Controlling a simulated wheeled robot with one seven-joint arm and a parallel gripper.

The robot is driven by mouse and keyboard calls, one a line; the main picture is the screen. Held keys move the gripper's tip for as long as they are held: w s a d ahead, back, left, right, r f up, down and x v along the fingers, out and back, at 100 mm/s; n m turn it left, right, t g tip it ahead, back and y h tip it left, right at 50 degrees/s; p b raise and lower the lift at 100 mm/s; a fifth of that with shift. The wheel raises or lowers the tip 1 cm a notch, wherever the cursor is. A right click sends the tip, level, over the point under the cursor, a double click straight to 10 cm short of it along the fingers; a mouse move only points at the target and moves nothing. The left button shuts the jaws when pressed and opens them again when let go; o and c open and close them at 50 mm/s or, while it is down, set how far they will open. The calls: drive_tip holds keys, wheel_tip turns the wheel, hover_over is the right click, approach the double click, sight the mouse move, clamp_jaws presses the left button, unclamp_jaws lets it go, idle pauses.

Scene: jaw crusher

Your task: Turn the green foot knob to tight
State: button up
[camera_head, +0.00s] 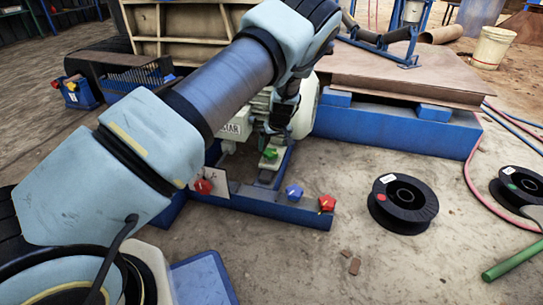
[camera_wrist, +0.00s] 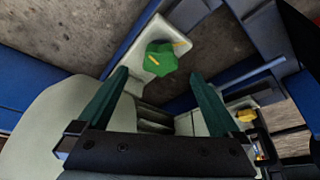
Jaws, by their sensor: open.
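The green foot knob (camera_wrist: 160,57) shows in the wrist view on a pale foot plate (camera_wrist: 183,22), with a yellow pointer mark at its upper right. My gripper (camera_wrist: 160,82) is open, its two dark green fingers apart, with the knob seen between and just beyond the fingertips. I cannot tell whether they touch it. In the head view the green knob (camera_head: 270,153) is small, low beside the motor, and my arm crosses in front, hiding most of my gripper. The tight mark is not readable.
A red knob (camera_head: 203,186), a blue knob (camera_head: 294,192) and another red knob (camera_head: 327,202) sit along the blue frame (camera_head: 270,207). A yellow knob (camera_wrist: 246,115) shows in the wrist view. Black spools (camera_head: 403,203) lie on the floor at right.

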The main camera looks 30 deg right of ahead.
sight(271, 153)
drive_tip(key=b+x, duration=0.1)
drive_tip(key=x, duration=0.4)
drive_tip(key=shift+w+f+b, duration=0.1)
drive_tip(key=shift+f+b, duration=0.1)
drive_tip(key=shift+b, duration=0.2)
drive_tip(key=shift+c, duration=0.4)
drive_tip(key=c, duration=1.3)
drive_tip(key=shift+o, duration=0.2)
